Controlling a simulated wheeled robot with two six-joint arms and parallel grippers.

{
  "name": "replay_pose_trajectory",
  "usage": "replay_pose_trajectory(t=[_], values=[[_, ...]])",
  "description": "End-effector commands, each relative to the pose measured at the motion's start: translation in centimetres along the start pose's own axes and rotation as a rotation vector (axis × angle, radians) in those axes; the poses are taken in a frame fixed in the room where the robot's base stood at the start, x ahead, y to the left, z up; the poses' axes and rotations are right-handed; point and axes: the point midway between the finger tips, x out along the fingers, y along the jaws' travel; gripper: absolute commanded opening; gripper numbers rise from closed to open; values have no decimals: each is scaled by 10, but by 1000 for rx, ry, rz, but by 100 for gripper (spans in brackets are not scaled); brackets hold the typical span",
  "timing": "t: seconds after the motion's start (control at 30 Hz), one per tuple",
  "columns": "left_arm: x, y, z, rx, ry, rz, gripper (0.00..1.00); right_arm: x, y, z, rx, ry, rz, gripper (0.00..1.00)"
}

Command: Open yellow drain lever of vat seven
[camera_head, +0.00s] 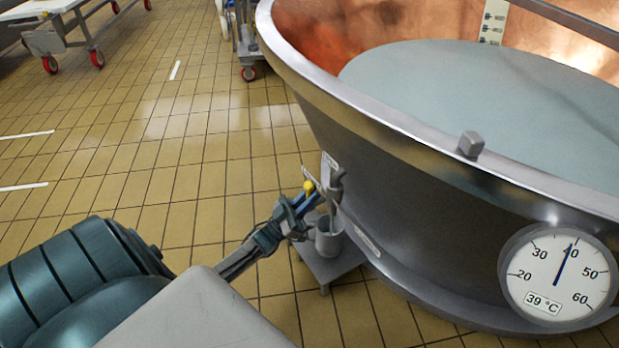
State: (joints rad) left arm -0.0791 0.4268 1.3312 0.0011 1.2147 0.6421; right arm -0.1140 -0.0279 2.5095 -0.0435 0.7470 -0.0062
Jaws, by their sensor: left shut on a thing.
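The vat (430,195) is a large round metal tub with a copper inside and pale liquid, filling the right of the head view. No number can be read on it. The yellow lever end (309,186) shows beside the drain fitting (332,185), low on the vat's left side. My left gripper (302,200) reaches in from the lower left and is shut on the lever, just below its yellow tip. The fingers hide most of the lever, so its angle is unclear. My right gripper is not in view.
A metal cup (331,236) stands under the drain on a small grey stand (328,266). A dial thermometer (560,276) sits on the vat's front. Wheeled carts (75,30) stand at the back. The tiled floor at left is clear.

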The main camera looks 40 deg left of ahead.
Motion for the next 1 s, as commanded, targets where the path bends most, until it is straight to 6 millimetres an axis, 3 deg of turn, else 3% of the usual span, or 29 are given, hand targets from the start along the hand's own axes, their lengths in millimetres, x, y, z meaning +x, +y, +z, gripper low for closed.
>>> replay_pose_trajectory(t=[0.17,0.2,0.3,0.67,1.0], values=[[-2,0,1,-3,-2,-4,0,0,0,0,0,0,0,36],[-2,0,1,-3,-1,-4,21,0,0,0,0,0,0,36],[-1,0,0,-2,-1,-3,37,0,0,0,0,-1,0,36],[-6,0,0,-1,-2,-2,37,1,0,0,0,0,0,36],[-70,-1,1,-1,-4,-4,37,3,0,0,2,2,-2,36]])
